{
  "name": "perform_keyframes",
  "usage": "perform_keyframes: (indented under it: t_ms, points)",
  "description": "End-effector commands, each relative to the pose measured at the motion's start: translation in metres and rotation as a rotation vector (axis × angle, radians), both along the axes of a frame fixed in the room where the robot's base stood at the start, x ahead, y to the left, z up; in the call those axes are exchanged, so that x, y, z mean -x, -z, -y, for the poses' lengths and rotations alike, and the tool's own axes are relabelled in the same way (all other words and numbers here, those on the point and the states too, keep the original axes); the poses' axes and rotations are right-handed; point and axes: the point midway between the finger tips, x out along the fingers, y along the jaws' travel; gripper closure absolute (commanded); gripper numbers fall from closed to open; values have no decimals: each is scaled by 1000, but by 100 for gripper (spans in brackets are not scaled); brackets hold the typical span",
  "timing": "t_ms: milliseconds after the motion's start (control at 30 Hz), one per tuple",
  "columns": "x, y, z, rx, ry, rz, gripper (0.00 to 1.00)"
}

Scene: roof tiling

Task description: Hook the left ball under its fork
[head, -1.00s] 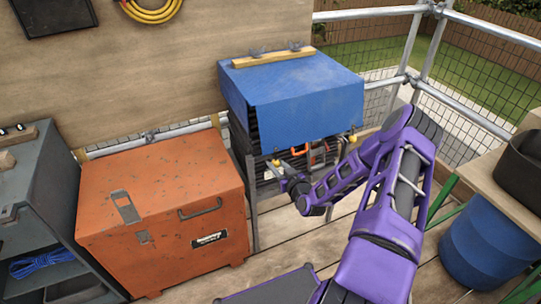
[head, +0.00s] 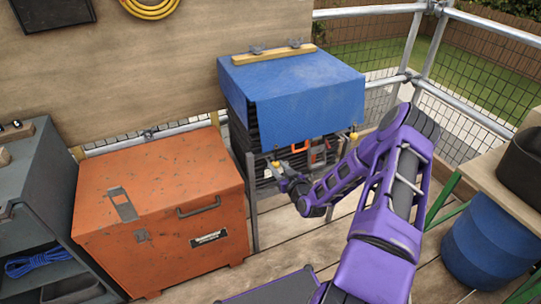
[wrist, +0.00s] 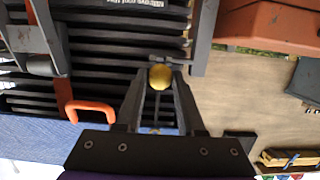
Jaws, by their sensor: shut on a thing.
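My gripper (head: 281,169) is shut on the left ball (head: 276,163), a small yellow ball below the front left of the blue sheet (head: 305,112). In the wrist view the ball (wrist: 160,77) sits between the two fingertips. A grey metal piece (wrist: 168,60) lies just beyond the ball, beside an upright post (wrist: 203,35). It may be the fork; whether the ball touches it or is under it cannot be told. A second yellow ball (head: 354,135) shows at the sheet's front right corner.
Dark stacked tiles stand under the sheet, with an orange handle (wrist: 92,109) near my gripper. An orange chest (head: 160,207) stands close on the left. A wooden bar (head: 274,55) lies on top of the sheet. Mesh railing and a blue barrel (head: 485,245) are at right.

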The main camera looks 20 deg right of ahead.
Motion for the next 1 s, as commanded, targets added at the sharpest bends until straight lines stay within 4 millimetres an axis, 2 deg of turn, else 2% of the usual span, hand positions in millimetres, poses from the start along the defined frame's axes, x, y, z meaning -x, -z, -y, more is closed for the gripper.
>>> perform_keyframes:
  t_ms: [100,1000]
  points:
    - [1,11,0,0,0,-2,93]
    - [3,58,0,0,0,-4,93]
